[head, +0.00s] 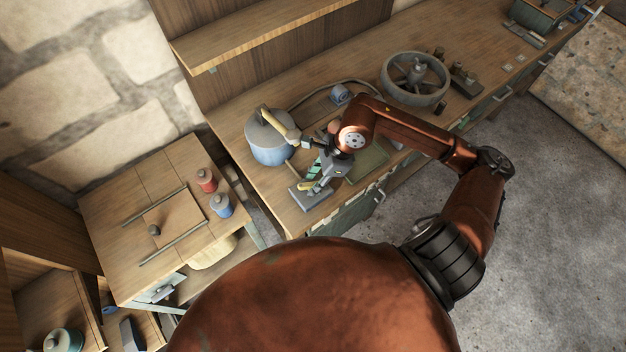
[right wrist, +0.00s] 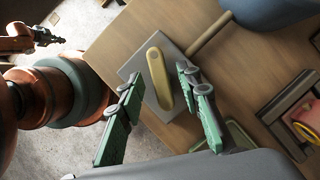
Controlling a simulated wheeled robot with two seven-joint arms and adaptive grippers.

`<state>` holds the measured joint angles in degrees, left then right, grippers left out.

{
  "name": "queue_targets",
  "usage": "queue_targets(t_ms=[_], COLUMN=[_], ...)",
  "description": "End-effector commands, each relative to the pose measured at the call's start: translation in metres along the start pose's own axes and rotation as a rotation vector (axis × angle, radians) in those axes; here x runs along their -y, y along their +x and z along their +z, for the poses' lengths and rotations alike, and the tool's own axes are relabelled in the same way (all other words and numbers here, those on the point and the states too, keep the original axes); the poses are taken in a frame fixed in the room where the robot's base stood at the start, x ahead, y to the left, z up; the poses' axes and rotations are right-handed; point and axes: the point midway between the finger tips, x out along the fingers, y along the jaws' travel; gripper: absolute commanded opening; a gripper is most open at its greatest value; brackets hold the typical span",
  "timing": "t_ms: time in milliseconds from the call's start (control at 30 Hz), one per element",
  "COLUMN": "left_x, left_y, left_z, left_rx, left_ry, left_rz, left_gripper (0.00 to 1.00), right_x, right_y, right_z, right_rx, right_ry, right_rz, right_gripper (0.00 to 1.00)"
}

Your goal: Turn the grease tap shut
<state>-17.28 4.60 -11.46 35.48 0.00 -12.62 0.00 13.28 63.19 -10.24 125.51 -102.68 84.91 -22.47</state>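The grease tap's brass-yellow lever (right wrist: 158,78) lies over a grey base plate (right wrist: 178,112) on the wooden bench. In the head view the lever (head: 312,187) shows small, with the plate (head: 300,197) around it near the bench's front left corner. My right gripper (right wrist: 160,82) is open, its green fingers on either side of the lever with visible gaps. In the head view the right gripper (head: 318,174) comes down over the plate and partly hides the tap. My left gripper is not in the head view; an arm end at the right wrist view's upper left is too small to read.
A blue drum (head: 268,150) stands just behind the tap, and a pipe (right wrist: 208,36) runs from the plate toward it. A spoked wheel (head: 414,78) lies farther right. Red (head: 206,181) and blue (head: 221,206) canisters stand on the left table.

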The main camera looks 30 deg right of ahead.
Motion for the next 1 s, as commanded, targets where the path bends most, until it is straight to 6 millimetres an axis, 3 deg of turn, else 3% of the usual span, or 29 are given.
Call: queue_targets(t_ms=[200,667,1000], left_x=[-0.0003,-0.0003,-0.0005], left_y=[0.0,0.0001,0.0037], left_z=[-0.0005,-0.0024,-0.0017], left_rx=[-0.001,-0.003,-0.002], left_ry=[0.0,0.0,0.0], left_rz=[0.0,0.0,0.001], left_gripper=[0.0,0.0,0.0], right_x=[0.0002,0.0,0.0001], right_y=[-0.0001,-0.0003,0.0008], right_z=[0.0002,0.0001,-0.0003], right_rx=[0.001,0.001,0.001], right_ry=[0.0,0.001,-0.014], right_rz=[0.0,0.0,0.008], right_gripper=[0.31,0.0,0.0])
